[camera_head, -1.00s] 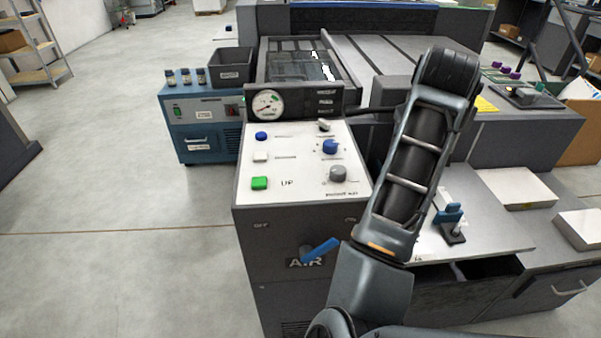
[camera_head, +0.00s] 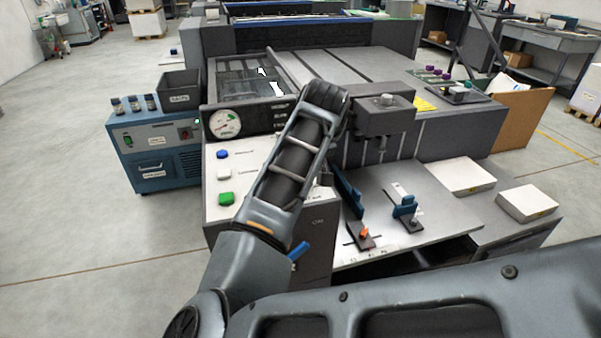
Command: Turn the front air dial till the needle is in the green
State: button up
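The round gauge (camera_head: 224,123) with a white face and a small green mark stands at the back of the sloped white control panel (camera_head: 222,169). Its needle is too small to read surely. The panel's right side, where a blue dial and a nearer grey dial showed earlier, is mostly behind my arm. I cannot make out either dial clearly now. My arm rises across the panel and bends near the top of the cabinet. My gripper is not in view, and I cannot see it touching any dial.
Blue (camera_head: 222,154), white (camera_head: 224,171) and green (camera_head: 226,198) buttons line the panel's left. A blue lever (camera_head: 299,250) juts from the cabinet front. Right stands a shelf (camera_head: 440,222) with blue-handled fittings (camera_head: 405,207).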

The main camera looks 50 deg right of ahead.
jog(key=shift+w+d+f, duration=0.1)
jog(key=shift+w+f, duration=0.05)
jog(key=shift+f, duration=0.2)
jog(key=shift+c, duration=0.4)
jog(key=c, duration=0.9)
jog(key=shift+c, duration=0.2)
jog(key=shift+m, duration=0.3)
